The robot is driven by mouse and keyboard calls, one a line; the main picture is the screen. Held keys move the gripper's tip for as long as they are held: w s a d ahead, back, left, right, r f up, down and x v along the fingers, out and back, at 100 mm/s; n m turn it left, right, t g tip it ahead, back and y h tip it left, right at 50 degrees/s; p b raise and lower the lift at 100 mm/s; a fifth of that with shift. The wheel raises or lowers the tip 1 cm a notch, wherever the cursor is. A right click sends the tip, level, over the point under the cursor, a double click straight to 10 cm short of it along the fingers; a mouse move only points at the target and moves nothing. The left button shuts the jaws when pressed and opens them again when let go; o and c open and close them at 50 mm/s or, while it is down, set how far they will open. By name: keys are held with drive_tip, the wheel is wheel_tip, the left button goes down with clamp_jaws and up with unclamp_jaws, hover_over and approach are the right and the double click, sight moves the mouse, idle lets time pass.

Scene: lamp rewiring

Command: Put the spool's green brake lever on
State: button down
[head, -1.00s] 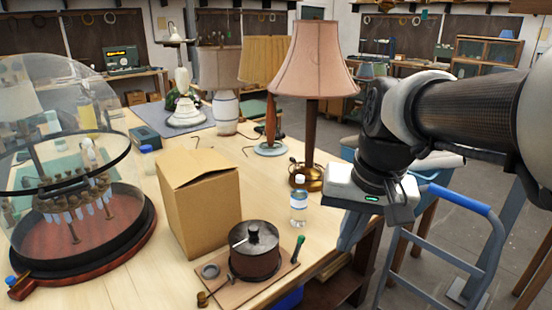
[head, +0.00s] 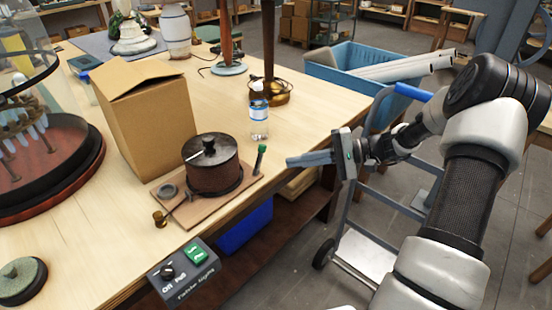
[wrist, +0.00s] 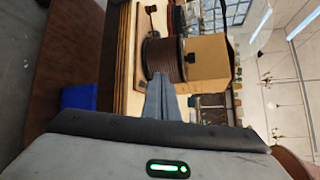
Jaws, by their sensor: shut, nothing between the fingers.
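The green-tipped brake lever (head: 261,158) stands nearly upright at the board's right end. My gripper (head: 290,161) is shut and empty. It is level, pointing left, to the right of the lever and apart from it. In the wrist view, the shut fingers (wrist: 163,82) point toward the spool (wrist: 164,58), which appears sideways. I cannot make out the lever clearly there.
A cardboard box (head: 145,110) stands behind the spool. A switch box (head: 185,272) is at the front edge. A hand truck (head: 365,255) stands beside the bench.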

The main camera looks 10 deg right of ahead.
sight(259, 160)
drive_tip(key=w+d+f+m+t+y+b, duration=0.1)
drive_tip(key=w+d+f+m+t+b, duration=0.1)
drive_tip(key=d+f+t, duration=0.3)
drive_tip(key=w+d+m+t, duration=0.1)
drive_tip(key=d+t, duration=0.1)
drive_tip(key=d, duration=0.1)
drive_tip(key=shift+w+d+f+m+y, duration=0.2)
drive_tip(key=shift+w+f+m+y, duration=0.1)
drive_tip(key=shift+f, duration=0.05)
drive_tip(key=shift+a, duration=0.1)
drive_tip(key=x, duration=0.4)
drive_tip(key=s+a+x, duration=0.1)
drive_tip(key=x, duration=0.3)
drive_tip(key=s+r+x, duration=0.1)
drive_tip(key=x, duration=0.3)
drive_tip(key=shift+a+r, duration=0.1)
drive_tip(key=shift+a, duration=0.35)
